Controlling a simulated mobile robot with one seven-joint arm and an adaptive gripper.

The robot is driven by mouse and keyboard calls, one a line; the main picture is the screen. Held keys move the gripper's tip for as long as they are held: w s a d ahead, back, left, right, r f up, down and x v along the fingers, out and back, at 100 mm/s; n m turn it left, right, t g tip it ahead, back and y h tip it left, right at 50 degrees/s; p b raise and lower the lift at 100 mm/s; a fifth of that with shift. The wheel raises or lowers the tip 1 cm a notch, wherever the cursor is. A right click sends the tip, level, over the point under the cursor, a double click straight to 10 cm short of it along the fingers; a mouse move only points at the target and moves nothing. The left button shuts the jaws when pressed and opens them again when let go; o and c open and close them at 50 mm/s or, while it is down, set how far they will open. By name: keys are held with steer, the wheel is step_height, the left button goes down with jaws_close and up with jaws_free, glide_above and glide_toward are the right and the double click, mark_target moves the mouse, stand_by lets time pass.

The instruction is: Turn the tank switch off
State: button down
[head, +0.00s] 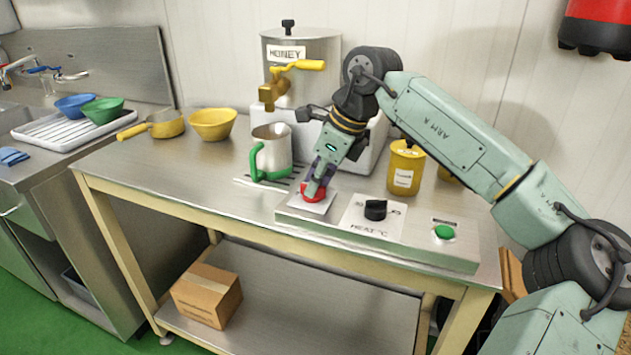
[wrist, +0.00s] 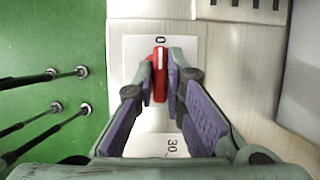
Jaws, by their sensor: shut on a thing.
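The tank switch is a red knob (head: 307,195) on a white plate at the left end of the control panel (head: 455,262). In the wrist view the red knob (wrist: 160,82) stands lengthwise up the picture, and its white line points to the "0" mark (wrist: 160,40) on the plate. My gripper (head: 316,184) reaches down onto the knob. In the wrist view my gripper (wrist: 160,78) has its fingers on either side of the knob, shut on it. The lower part of the plate is partly hidden by the fingers.
A black heat dial (head: 375,209) and a green button (head: 444,231) sit to the right on the panel. A steel jug (head: 276,146) with green handle stands close left. The honey tank (head: 310,48) and yellow canister (head: 405,168) stand behind.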

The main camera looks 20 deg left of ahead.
steer(key=c, duration=1.7)
jaws_free()
steer(key=shift+o, duration=0.2)
steer(key=v, duration=1.2)
steer(key=shift+s, duration=0.1)
